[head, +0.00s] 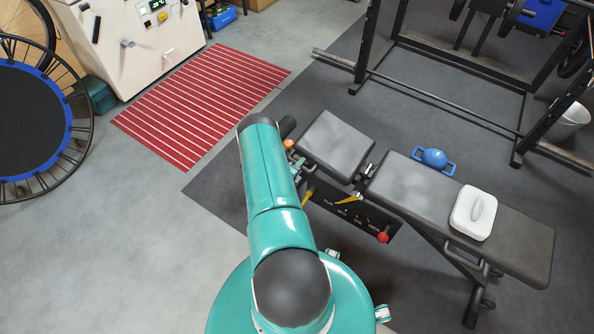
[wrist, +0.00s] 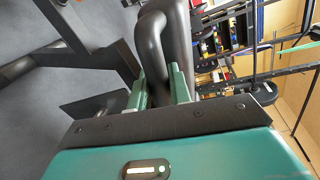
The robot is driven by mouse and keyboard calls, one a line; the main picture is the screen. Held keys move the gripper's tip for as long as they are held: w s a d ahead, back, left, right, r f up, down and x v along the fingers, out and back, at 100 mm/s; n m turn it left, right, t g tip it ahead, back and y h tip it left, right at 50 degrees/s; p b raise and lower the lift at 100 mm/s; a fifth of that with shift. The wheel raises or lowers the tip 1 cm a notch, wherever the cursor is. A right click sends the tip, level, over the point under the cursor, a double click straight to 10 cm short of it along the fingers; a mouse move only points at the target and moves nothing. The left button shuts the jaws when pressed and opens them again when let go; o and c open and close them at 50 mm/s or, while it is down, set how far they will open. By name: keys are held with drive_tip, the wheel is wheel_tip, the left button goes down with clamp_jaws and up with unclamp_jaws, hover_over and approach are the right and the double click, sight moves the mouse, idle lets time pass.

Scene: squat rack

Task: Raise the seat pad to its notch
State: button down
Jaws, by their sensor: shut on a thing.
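The bench's black seat pad (head: 335,146) is the shorter pad, left of the long back pad (head: 420,190) in the head view. It looks slightly tilted. Below it is a dark side plate (head: 350,217) with white notch labels, yellow pointers and a red knob (head: 383,237). My gripper (wrist: 160,88) shows in the wrist view, its two green fingers shut around a dark, rounded, curved handle (wrist: 152,45). In the head view my arm hides the fingers, near the seat pad's left end. I cannot tell which notch the seat sits in.
The squat rack (head: 440,52) stands behind the bench. A red striped mat (head: 200,103) and trampoline (head: 35,120) lie left. Grey floor at the lower left is clear.

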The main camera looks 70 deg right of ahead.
sight(307, 156)
drive_tip(key=shift+s+a+r+m+t, duration=0.15)
drive_tip(key=shift+s+r+m, duration=0.15)
drive_tip(key=shift+r, duration=0.45)
drive_tip(key=shift+s+r+m+t, duration=0.2)
drive_tip(key=shift+r+m, duration=0.1)
drive_tip(key=shift+r, duration=0.45)
drive_tip(key=c, duration=1.3)
unclamp_jaws()
drive_tip(key=v, duration=1.3)
drive_tip(key=shift+a, duration=0.4)
